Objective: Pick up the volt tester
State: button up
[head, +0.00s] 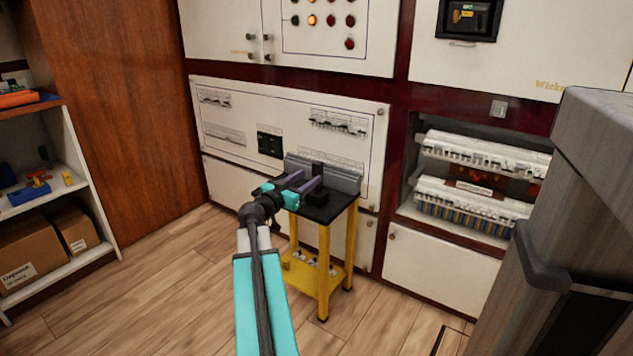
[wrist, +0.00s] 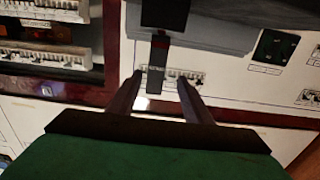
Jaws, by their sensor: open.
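A dark upright device, which I take to be the volt tester (head: 317,169), stands on the black top of a small yellow stand (head: 343,201). In the wrist view the tester (wrist: 159,60) is a narrow dark body with a reddish band, in a picture that looks upside down. My gripper (head: 311,178) is open, with its purple fingers pointing at the tester. In the wrist view the fingertips of my gripper (wrist: 160,78) lie one on each side of the tester's end. I cannot tell whether they touch it. The fingers partly hide the tester in the head view.
A grey ribbed rail (head: 335,175) lies along the stand's back edge. White electrical panels (head: 290,130) rise behind it, with breaker rows (head: 475,195) in a recess to the right. A shelf (head: 85,262) stands at left and a large grey body (head: 590,190) at right. Wooden floor lies left of the stand.

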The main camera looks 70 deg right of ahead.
aim_at(315, 174)
jog(key=shift+s+d, duration=0.1)
jog(key=shift+d, duration=0.1)
jog(key=shift+s+b+x, duration=0.15)
jog(key=shift+b+x, duration=0.3)
jog(key=shift+x, duration=0.85)
jog(key=shift+s+b+x, duration=0.15)
jog(key=shift+b+x, duration=0.3)
jog(key=shift+x, duration=0.85)
jog(key=shift+a, duration=0.1)
jog(key=shift+r, duration=0.1)
grip_shut()
